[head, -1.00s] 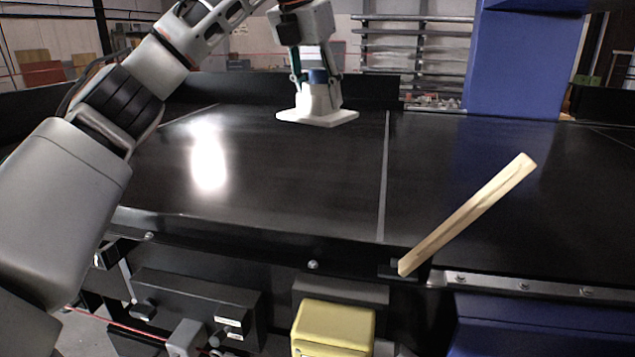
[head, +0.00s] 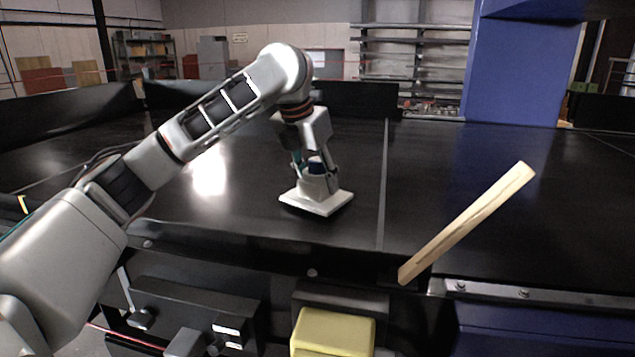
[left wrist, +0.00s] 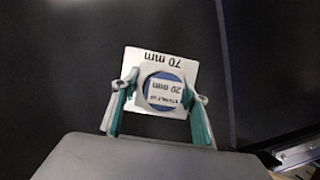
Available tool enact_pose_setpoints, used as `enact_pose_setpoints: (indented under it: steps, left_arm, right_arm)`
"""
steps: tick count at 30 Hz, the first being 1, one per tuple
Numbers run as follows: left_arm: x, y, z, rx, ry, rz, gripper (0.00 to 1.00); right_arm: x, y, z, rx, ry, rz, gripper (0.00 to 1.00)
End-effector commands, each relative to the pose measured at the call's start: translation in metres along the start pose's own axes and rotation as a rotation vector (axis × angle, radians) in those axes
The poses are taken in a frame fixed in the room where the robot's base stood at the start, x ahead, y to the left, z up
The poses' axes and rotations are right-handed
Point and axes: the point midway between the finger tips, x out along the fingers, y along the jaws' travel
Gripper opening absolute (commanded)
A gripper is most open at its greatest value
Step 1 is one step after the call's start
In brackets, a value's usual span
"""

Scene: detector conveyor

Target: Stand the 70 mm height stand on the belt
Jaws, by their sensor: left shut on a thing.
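The white 70 mm height stand (head: 318,203) has a wide flat base and a round upper part. In the left wrist view its base (left wrist: 184,66) shows an upside-down "70 mm" label. A round blue piece (left wrist: 160,92) with a white "20 mm" label sits in its top. My left gripper (head: 316,173) points down with its fingers on either side of the stand's round part, shut on it. The stand is over the black belt (head: 250,210), left of a thin grey seam. I cannot tell whether its base touches the belt. My right gripper is not in view.
A wooden bar (head: 468,222) slants up at the belt's near edge, right of the stand. A blue column (head: 520,70) rises at the back right. A yellow box (head: 334,332) is below the near edge. The belt around the stand is clear.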

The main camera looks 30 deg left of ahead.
Motion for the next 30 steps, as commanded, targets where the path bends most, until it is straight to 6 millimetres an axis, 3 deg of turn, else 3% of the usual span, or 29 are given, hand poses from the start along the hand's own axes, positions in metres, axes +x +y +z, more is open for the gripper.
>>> enact_pose_setpoints:
  steps: [12,13,14,25,30]
  left_arm:
    - [0.01,0.0,-0.004,0.0,-0.002,0.0,0.16]
    - [0.01,0.0,-0.004,0.001,-0.001,0.0,0.52]
    - [0.01,0.0,-0.004,0.001,-0.001,0.0,0.59]
    - [0.009,0.0,-0.004,0.0,-0.001,0.0,0.61]
    - [-0.008,0.0,-0.003,0.0,-0.005,0.001,0.61]
  right_arm:
    - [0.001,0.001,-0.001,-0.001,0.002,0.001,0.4]
    - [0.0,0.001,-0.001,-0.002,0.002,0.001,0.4]
    - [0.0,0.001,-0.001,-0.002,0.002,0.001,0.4]
    - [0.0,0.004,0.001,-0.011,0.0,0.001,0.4]
    - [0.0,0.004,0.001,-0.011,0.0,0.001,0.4]
